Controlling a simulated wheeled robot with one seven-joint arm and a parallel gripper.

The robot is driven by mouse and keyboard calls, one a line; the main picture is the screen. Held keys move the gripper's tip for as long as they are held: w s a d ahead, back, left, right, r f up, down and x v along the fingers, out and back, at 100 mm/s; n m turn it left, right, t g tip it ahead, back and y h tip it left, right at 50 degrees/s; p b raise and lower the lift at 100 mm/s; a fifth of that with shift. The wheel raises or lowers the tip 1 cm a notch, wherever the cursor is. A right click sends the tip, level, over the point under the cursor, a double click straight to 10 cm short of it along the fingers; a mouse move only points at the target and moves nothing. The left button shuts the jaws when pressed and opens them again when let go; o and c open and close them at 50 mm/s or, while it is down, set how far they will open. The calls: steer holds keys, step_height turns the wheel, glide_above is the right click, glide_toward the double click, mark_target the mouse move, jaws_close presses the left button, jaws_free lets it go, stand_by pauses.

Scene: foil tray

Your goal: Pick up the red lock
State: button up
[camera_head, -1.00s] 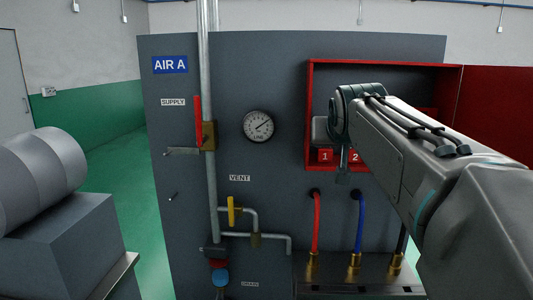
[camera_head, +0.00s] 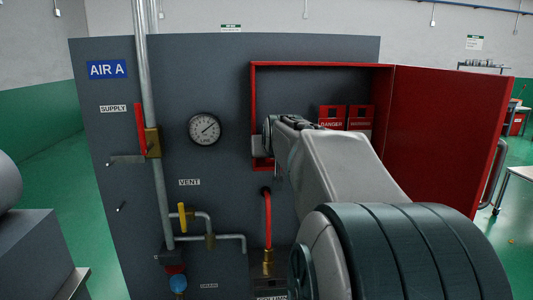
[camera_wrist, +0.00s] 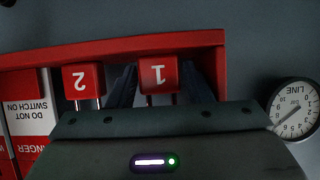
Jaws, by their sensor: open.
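Two red locks hang in the red cabinet, and both show upside down in the wrist view. The lock marked 1 (camera_wrist: 152,87) is between the two dark fingers of my gripper (camera_wrist: 161,70). The lock marked 2 (camera_wrist: 78,84) is beside it, outside the fingers to the left. My gripper is open, with a finger on each side of lock 1; I cannot tell whether they touch it. In the head view my gripper and arm are in front of the cabinet's lower left and hide both locks.
The open red cabinet (camera_head: 253,90) is on the grey panel, its red door (camera_head: 450,130) swung out right. Red danger tags (camera_head: 331,112) are inside. A gauge (camera_head: 204,129), pipes, a red-handled valve (camera_head: 140,127) and a red hose (camera_head: 268,215) are nearby.

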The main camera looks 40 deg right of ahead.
steer(key=c, duration=0.8)
steer(key=shift+o, duration=0.2)
steer(key=shift+r, duration=0.1)
